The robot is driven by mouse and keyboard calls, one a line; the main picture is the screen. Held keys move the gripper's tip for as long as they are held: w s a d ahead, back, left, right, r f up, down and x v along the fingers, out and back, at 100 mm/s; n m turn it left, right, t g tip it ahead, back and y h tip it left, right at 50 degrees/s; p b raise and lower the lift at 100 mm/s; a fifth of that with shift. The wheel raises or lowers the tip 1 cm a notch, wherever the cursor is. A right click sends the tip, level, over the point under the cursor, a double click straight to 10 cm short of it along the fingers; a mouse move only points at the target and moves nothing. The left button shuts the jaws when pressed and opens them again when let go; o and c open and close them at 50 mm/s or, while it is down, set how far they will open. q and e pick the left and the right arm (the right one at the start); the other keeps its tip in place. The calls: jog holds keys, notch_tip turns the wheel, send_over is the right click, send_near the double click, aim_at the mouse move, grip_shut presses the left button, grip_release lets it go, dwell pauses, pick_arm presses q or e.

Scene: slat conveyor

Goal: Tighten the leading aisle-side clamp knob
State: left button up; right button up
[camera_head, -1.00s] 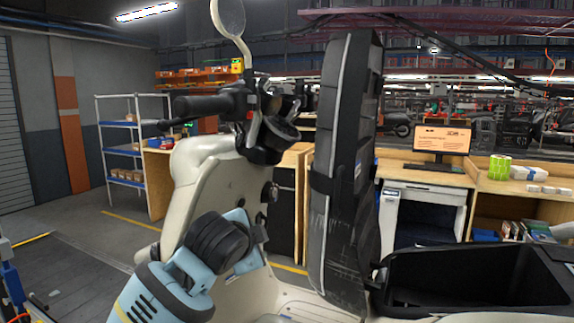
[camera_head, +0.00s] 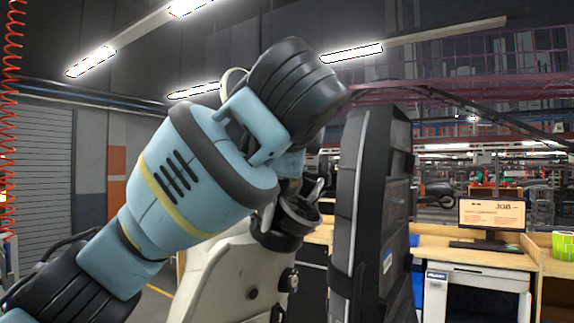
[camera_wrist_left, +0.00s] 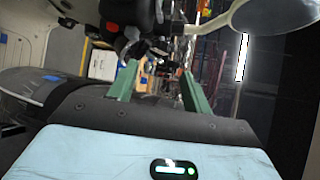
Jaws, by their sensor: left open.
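The clamp knob cannot be made out in either view. The cream scooter (camera_head: 232,278) stands ahead, its front part partly covered by my left arm in the head view. In the left wrist view my left gripper (camera_wrist_left: 160,80) shows two green fingers spread apart with nothing held between them. Beyond its fingertips are dark handlebar parts (camera_wrist_left: 130,15) of the scooter; I cannot tell the gap to them. In the head view the left gripper is hidden behind my raised arm. My right gripper is in neither view.
A tall black padded panel (camera_head: 375,210) stands upright right of my left arm. A round mirror (camera_wrist_left: 278,12) is close at the upper right of the wrist view. A wooden workbench (camera_head: 445,254) with a monitor (camera_head: 492,214) stands behind at right.

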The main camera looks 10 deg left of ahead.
pick_arm(q)
jog(key=x, duration=0.7)
jog(key=shift+w, duration=0.35)
jog(key=shift+a+f, duration=0.1)
jog(key=shift+f, duration=0.05)
jog(key=shift+c, duration=0.2)
jog(key=c, duration=0.9)
